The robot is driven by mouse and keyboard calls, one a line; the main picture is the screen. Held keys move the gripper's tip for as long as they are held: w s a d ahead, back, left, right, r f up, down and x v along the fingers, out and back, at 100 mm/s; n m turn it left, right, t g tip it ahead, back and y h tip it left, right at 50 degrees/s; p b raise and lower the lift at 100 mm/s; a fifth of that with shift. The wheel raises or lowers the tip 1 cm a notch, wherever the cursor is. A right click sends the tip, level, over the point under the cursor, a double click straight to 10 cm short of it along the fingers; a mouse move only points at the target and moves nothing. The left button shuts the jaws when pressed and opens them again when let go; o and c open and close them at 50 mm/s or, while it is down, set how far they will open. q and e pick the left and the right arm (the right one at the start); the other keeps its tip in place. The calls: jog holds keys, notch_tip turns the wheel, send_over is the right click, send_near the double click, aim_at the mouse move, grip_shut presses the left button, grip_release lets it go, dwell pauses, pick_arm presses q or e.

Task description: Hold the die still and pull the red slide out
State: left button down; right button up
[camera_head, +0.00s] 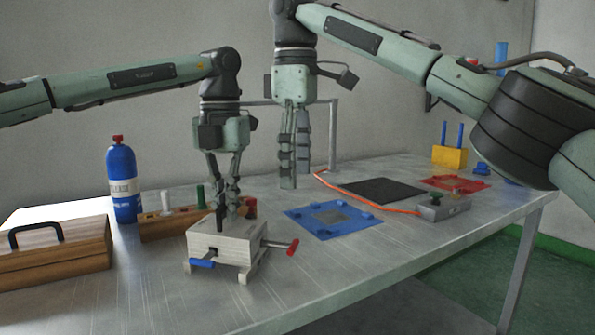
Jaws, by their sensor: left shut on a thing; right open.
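The die (224,246) is a pale block standing on small feet at the front of the table. The red slide (292,248) sticks out of its right side, ending in a red handle. A blue-handled slide (202,263) sticks out of its front. My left gripper (225,216) points down and is shut at the top of the die; the fingers hide exactly what they grip. My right gripper (296,178) hangs open and empty above the table, behind and up to the right of the die and clear of the red slide.
A wooden rack (160,230) with pegs stands just behind the die. A blue bottle (122,180) and a wooden box (60,258) are at left. A blue plate (333,232), black mat (375,191), orange cable (340,191) and red tray (470,183) lie rightward. The front-right table is clear.

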pick_arm(q)
jog(key=c, duration=1.6)
grip_release()
